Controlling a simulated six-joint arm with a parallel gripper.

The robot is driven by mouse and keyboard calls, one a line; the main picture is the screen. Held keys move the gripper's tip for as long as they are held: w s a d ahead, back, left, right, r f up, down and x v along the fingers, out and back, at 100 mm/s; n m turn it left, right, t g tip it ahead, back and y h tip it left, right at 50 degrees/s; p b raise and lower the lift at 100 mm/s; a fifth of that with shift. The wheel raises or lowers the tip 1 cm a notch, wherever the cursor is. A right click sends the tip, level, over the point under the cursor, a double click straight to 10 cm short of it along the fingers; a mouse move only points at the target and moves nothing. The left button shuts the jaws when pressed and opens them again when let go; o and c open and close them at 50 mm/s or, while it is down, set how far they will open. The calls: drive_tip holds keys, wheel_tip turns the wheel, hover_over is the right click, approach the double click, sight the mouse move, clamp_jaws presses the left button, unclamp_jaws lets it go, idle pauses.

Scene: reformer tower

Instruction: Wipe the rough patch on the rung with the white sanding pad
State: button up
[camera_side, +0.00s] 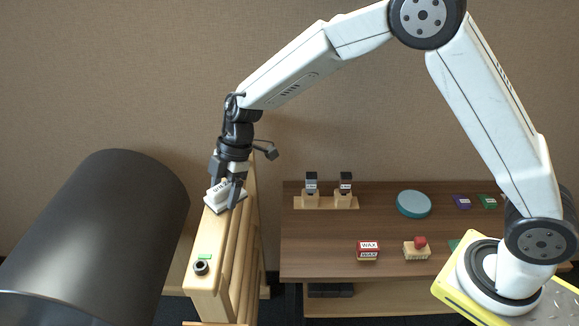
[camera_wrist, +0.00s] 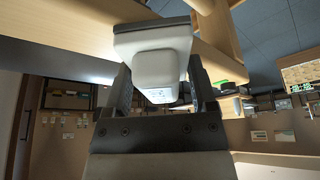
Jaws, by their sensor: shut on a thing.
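The white sanding pad (camera_side: 222,198) is in my gripper (camera_side: 228,190), which is shut on its raised grip. In the side view the pad lies against the top of the pale wooden rung (camera_side: 212,250), towards its far end. In the wrist view the pad (camera_wrist: 165,62) sits between the two dark fingers (camera_wrist: 160,100), with its wide base up against the wooden rung (camera_wrist: 72,40). The rough patch cannot be made out; the pad and gripper may cover it.
A large dark cylinder (camera_side: 100,225) stands to the left. A brown table (camera_side: 320,230) on the right holds a red WAX block (camera_side: 368,250), a brush (camera_side: 417,250) and a teal disc (camera_side: 413,204).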

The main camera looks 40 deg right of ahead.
sight(207, 199)
drive_tip(key=shift+s, duration=0.4)
drive_tip(key=shift+s+a, duration=0.35)
drive_tip(key=shift+a, duration=0.2)
drive_tip(key=shift+w+a, duration=1.25)
drive_tip(key=shift+w, duration=0.1)
drive_tip(key=shift+a, duration=0.3)
drive_tip(key=shift+s+a, duration=0.45)
drive_tip(key=shift+s, duration=0.15)
drive_tip(key=shift+s+d, duration=1.3)
drive_tip(key=shift+d, duration=0.2)
wheel_tip(207, 199, up, 8)
drive_tip(key=shift+r, duration=0.2)
